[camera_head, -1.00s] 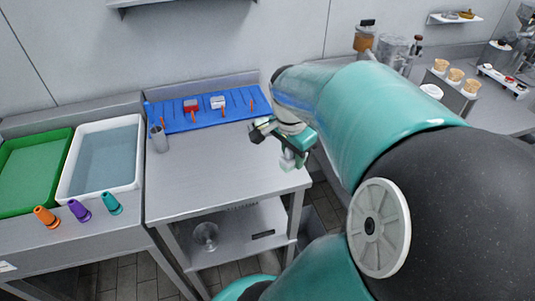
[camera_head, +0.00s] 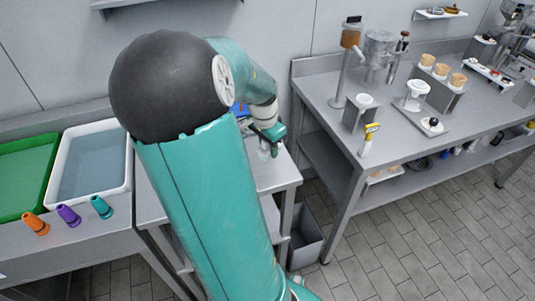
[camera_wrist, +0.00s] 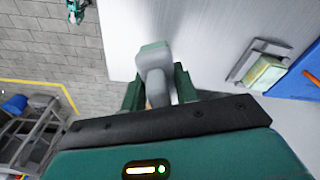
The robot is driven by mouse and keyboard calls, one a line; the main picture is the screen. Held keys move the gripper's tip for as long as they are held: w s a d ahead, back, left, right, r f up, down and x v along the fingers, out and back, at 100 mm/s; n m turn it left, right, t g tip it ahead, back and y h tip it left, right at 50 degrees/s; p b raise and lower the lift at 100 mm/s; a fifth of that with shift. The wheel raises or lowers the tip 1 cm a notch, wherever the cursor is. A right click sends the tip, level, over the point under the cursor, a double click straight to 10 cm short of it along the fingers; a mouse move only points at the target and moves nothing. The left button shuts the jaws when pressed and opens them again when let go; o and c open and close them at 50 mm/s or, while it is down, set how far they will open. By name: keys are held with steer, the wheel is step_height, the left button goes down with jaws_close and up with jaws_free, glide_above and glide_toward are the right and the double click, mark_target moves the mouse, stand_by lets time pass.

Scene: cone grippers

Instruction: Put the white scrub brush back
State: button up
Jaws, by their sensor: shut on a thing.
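The white scrub brush (camera_wrist: 154,60) appears to be the pale block in my gripper, with a bit of orange between the fingers. My gripper (camera_wrist: 160,88) is shut on it above the steel table (camera_wrist: 205,40). In the head view my gripper (camera_head: 268,147) is over the table's right part, and the held thing is too small to make out. The blue rack (camera_wrist: 295,88) lies to the right in the wrist view, apart from my gripper. In the head view my arm hides nearly all of the rack (camera_head: 238,108).
A pale yellowish block with a grey edge (camera_wrist: 265,72) sits beside the rack. A gap separates the table from the right counter (camera_head: 450,120).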

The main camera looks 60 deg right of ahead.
mark_target(267, 162)
steer(key=shift+w+d+f, duration=0.35)
steer(key=shift+d+f, duration=0.1)
steer(key=shift+f, duration=0.3)
steer(key=shift+w+f, duration=0.1)
steer(key=shift+f, duration=1.45)
steer(key=shift+f, duration=0.15)
steer(key=o, duration=0.9)
steer(key=shift+o, duration=0.2)
steer(key=r, duration=0.4)
steer(key=a+r, duration=0.1)
steer(key=r, duration=0.7)
steer(key=shift+w+a+r, duration=0.15)
steer(key=shift+w+a, duration=0.05)
steer(key=shift+w, duration=0.05)
